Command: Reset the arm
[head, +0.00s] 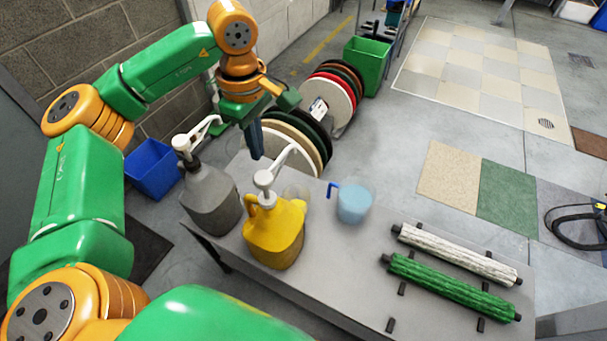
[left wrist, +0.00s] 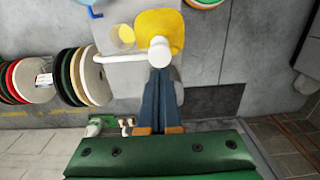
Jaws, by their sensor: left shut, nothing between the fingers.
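My left gripper (head: 256,148) hangs with its fingers pointing down at the back edge of the grey table, in the gap between two pump bottles. Its dark blue fingers are together and hold nothing; they also show in the left wrist view (left wrist: 160,92). The yellow pump bottle (head: 274,236) stands upright in front of the fingers. The grey pump bottle (head: 208,196) stands left of it, and in the left wrist view the fingers cover most of it. I cannot tell the exact gap between fingers and bottles. My right gripper is out of view.
The grey table (head: 350,265) bears a light blue cup (head: 355,204), a white roller (head: 460,254) and a green roller (head: 450,285). Several reels (head: 330,105) stand behind. A blue bin (head: 152,168) and a green bin (head: 367,64) are on the floor.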

